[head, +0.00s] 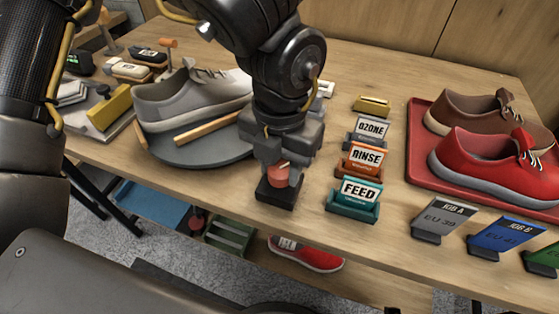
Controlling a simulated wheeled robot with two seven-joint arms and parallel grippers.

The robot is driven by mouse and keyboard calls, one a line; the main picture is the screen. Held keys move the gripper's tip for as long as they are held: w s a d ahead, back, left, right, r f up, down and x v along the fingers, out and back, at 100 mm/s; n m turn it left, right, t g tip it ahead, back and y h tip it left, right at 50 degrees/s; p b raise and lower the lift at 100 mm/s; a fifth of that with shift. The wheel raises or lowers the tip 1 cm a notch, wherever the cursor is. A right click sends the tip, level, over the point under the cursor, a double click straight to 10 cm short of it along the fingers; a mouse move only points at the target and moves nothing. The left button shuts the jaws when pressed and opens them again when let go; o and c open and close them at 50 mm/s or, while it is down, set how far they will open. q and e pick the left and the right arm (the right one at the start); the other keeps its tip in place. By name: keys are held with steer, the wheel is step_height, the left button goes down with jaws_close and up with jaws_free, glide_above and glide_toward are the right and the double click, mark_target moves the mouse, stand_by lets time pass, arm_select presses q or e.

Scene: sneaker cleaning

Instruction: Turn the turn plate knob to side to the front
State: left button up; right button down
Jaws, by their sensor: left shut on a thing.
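The round grey turn plate (190,152) is at the left middle of the table in the head view. A grey sneaker (188,95) stands on it, and a wooden strip (207,126) lies across the plate in front of the sneaker. The red knob (279,177) sits on a black base (277,194) to the right of the plate. My left gripper (279,171) points down from above and is shut on the red knob. Its fingers and wrist hide part of the knob and the right part of the plate. My right gripper is not in view.
Cards marked OZONE (370,131), RINSE (364,160) and FEED (358,194) stand right of the knob. A red tray (417,151) with brown and red shoes is further right. Job cards (444,221) line the front edge. Brushes (135,72) and a yellow block (109,104) lie left.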

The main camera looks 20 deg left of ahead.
arm_select(q)
steer(key=m, duration=0.3)
steer(key=shift+m+p, duration=0.3)
steer(key=shift+m, duration=0.1)
steer(key=m, duration=0.3)
steer(key=shift+p, duration=0.3)
steer(key=shift+m, duration=1.2)
steer(key=shift+m+p, duration=0.3)
steer(key=shift+m, duration=0.3)
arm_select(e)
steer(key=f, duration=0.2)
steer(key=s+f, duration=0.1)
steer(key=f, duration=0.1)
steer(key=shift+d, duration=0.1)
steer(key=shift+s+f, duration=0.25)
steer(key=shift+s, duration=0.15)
arm_select(q)
steer(key=o, duration=1)
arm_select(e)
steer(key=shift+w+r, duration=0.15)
